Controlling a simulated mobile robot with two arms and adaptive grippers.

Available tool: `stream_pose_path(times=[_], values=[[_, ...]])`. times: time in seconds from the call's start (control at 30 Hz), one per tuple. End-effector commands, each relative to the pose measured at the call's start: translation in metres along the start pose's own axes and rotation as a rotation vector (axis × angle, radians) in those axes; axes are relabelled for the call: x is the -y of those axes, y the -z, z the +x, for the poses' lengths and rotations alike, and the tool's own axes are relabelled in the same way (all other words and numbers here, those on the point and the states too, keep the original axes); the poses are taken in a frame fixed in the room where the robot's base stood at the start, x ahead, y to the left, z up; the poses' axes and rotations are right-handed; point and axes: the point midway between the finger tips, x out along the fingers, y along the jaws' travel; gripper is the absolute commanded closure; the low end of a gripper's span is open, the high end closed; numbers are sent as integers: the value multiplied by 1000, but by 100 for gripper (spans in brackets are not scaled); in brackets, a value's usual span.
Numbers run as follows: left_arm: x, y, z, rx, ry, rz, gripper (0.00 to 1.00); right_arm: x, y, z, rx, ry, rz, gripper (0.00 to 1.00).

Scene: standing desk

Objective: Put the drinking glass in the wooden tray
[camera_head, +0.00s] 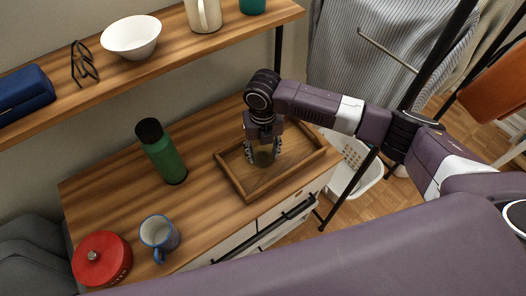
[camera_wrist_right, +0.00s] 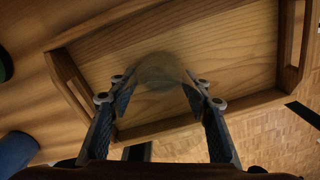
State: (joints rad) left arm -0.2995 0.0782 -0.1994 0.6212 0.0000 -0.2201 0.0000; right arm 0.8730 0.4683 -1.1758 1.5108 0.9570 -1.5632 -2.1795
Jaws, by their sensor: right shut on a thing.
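The wooden tray (camera_head: 232,180) lies on the desk top at the right, and its floor and rim fill much of the right wrist view (camera_wrist_right: 230,40). My right gripper (camera_head: 263,153) points down over the tray. It is shut on the drinking glass (camera_head: 265,156), which is clear and hard to make out. In the right wrist view the round outline of the glass (camera_wrist_right: 160,72) shows between the two fingers. The glass is inside the tray's outline; I cannot tell whether its base touches the tray floor. My left gripper is not in view.
A green bottle (camera_head: 163,155), a blue mug (camera_head: 160,235) and a red pot (camera_head: 101,260) stand left of the tray. A shelf (camera_head: 185,45) above holds a white bowl (camera_head: 131,37), glasses (camera_head: 84,65) and a blue case (camera_head: 24,93). A white basket (camera_head: 350,168) stands beyond the desk.

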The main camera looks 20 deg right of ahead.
Motion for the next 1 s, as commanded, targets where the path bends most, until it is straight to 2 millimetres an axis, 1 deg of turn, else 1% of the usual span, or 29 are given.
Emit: stream_pose_path(times=[0.03,0.07,0.2,0.23,0.47,0.57,0.63,0.77,1.0], values=[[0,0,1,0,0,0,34,0,0,2,0,0,0,86],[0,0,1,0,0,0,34,0,0,3,-1,0,0,54],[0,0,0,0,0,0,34,0,0,2,-1,0,0,39],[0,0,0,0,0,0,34,0,0,2,-1,0,0,38],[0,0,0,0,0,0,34,0,0,2,0,0,0,38],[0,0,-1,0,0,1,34,0,0,-2,1,0,0,38],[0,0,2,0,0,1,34,0,-1,-9,2,0,0,38],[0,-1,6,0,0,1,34,-1,-1,-31,5,-2,-2,38],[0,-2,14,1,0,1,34,0,-2,-83,5,-1,-1,38]])
